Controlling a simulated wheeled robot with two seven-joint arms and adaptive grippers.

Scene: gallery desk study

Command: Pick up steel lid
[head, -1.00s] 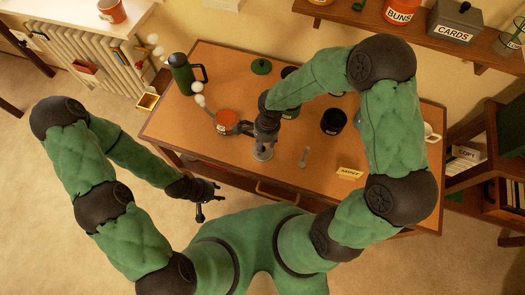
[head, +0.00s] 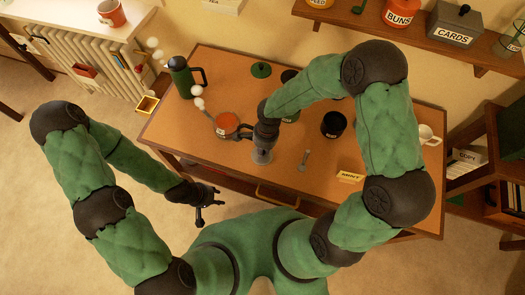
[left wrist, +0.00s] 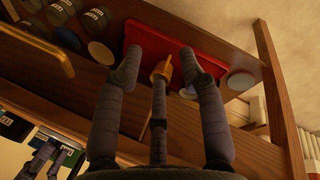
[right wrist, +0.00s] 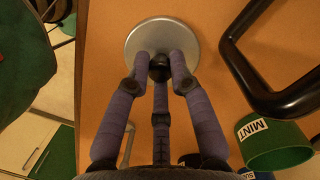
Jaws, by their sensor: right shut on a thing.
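The steel lid (right wrist: 190,40) is a round grey disc with a small black knob, in the upper middle of the right wrist view. My right gripper (right wrist: 160,66) is shut on the knob. In the head view the lid (head: 262,157) shows under my right gripper (head: 266,135), near the desk's front edge. I cannot tell whether the lid touches the desk. My left gripper (head: 209,202) is empty in front of the desk, low and to the left. In the left wrist view its fingers (left wrist: 160,62) are spread open.
A green MINT tin (right wrist: 275,146) is close to the lid. A wall shelf (head: 400,32) runs behind.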

